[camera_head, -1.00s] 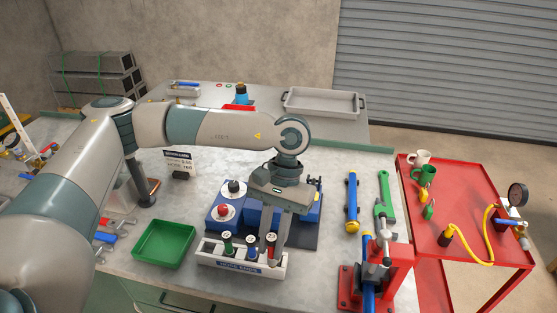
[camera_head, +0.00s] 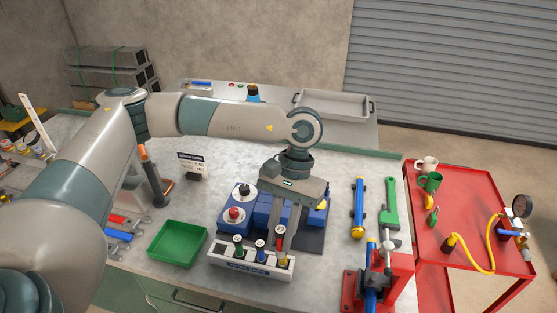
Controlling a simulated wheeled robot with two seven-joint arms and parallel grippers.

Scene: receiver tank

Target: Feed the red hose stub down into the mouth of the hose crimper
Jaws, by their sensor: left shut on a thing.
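A white rack (camera_head: 231,260) of hose ends stands at the front of the bench. My left gripper (camera_head: 279,246) points down at the right end of the rack, shut on the red stub's upper part. The stub looks upright and still in the rack. A blue machine (camera_head: 234,204) with black and red knobs, apparently the hose crimper, sits on a dark mat behind the rack. My gripper hides much of it, and its mouth cannot be made out.
A green tray (camera_head: 177,244) lies left of the rack. A red cart (camera_head: 468,205) with mugs and a yellow hose stands beyond.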

